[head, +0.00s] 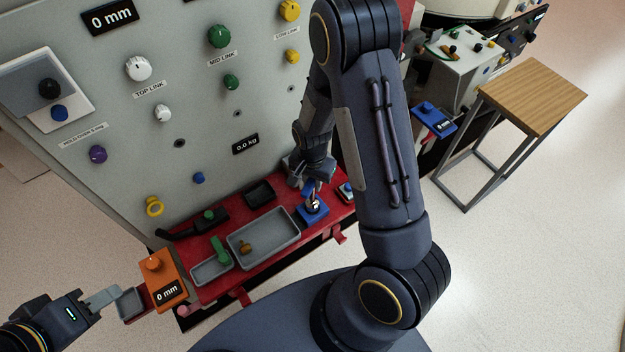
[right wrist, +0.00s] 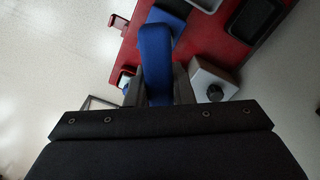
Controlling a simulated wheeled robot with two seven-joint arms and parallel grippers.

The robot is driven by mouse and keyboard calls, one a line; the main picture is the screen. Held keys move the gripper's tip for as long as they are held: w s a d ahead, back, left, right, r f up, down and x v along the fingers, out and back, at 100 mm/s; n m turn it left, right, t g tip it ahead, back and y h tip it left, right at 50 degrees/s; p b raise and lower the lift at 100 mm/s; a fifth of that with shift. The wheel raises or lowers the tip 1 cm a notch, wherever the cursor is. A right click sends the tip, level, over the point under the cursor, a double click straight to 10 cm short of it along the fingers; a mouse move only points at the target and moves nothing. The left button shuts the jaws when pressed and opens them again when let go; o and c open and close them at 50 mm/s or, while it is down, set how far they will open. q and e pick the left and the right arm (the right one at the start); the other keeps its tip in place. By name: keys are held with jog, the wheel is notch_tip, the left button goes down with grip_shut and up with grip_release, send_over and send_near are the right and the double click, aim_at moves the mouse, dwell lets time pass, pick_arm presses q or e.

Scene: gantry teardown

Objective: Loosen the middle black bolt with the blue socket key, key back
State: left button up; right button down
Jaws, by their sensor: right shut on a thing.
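My right gripper (head: 311,186) is shut on the blue socket key, whose blue handle (right wrist: 155,60) stands between the fingers in the right wrist view. It is low over the red shelf, right above a blue block (head: 313,212); I cannot tell whether the key's lower end is in the block or clear of it. A black knob (head: 50,88) sits on a pale plate at the panel's left. I cannot make out which part is the middle black bolt. My left gripper (head: 108,298) is at the lower left, near an orange block (head: 165,282); its jaw opening is unclear.
The red shelf (head: 205,293) holds a grey tray (head: 264,258), a smaller tray with a green piece (head: 220,250) and a black tray (head: 258,192). The grey panel (head: 190,90) rises behind with coloured knobs. A wooden-topped stool (head: 532,95) stands right on open floor.

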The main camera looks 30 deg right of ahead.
jog(key=shift+f+b, duration=0.85)
jog(key=shift+f, duration=0.05)
dwell(0.3)
jog(key=shift+f+b, duration=1.25)
jog(key=shift+f, duration=0.15)
jog(key=c, duration=1.2)
grip_release()
jog(key=shift+r, duration=0.15)
jog(key=shift+o, duration=0.2)
notch_tip(320, 180, up, 8)
jog(key=shift+f+p, duration=0.1)
jog(key=shift+p, duration=0.2)
notch_tip(320, 180, up, 4)
jog(key=p, duration=0.3)
jog(key=shift+p, duration=0.35)
